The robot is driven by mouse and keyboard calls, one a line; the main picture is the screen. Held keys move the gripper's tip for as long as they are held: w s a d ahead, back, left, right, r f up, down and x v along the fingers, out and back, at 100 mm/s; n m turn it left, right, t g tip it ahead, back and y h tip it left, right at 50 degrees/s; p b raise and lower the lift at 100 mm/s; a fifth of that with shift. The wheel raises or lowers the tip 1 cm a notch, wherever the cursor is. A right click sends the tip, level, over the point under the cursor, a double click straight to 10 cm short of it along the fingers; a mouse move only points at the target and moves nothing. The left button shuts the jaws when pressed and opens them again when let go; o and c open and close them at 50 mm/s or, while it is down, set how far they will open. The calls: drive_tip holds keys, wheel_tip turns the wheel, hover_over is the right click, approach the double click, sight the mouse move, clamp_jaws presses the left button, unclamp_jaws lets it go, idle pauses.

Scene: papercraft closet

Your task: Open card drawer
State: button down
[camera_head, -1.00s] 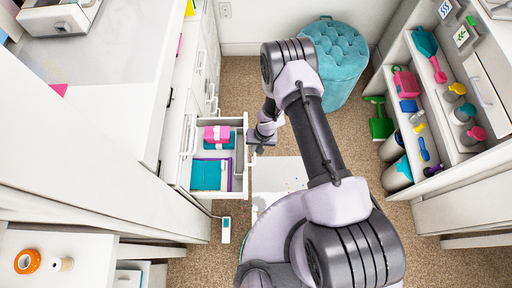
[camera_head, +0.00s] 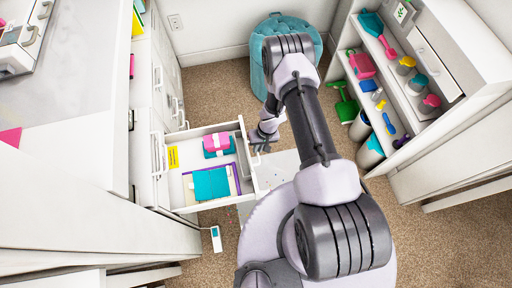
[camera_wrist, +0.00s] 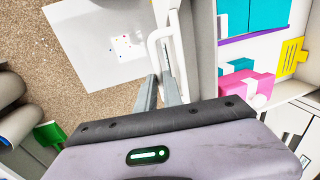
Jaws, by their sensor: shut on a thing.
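The white drawer (camera_head: 180,200) is pulled out of the cabinet on the left. Inside lie a pink-and-teal bundle (camera_head: 217,145), a teal pack (camera_head: 211,184) and a yellow card (camera_head: 173,157). My gripper (camera_head: 258,145) is at the outer face of the drawer front. In the wrist view, my gripper (camera_wrist: 160,90) has its two grey fingers shut on the white drawer handle (camera_wrist: 152,48). The drawer front, the pink bundle (camera_wrist: 245,80) and the yellow card (camera_wrist: 291,57) show to the right of the handle. The fingertips' hold is partly hidden in the head view.
A teal tufted stool (camera_head: 258,70) stands at the back wall. A white shelf unit (camera_head: 440,60) with tools and bottles is on the right. A white sheet with coloured dots (camera_wrist: 125,47) lies on the floor. A small white device (camera_head: 216,240) lies near the drawer.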

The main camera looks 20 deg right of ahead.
drive_tip(key=c, duration=1.5)
unclamp_jaws()
drive_tip(key=d+r+p, duration=0.1)
drive_tip(key=r+p, duration=0.2)
drive_tip(key=r, duration=0.2)
drive_tip(key=d+r+p, duration=0.1)
drive_tip(key=r+p, duration=0.2)
drive_tip(key=r, duration=0.3)
drive_tip(key=d+r+p, duration=0.1)
drive_tip(key=r+p, duration=0.2)
drive_tip(key=r, duration=0.3)
drive_tip(key=shift+d, duration=0.2)
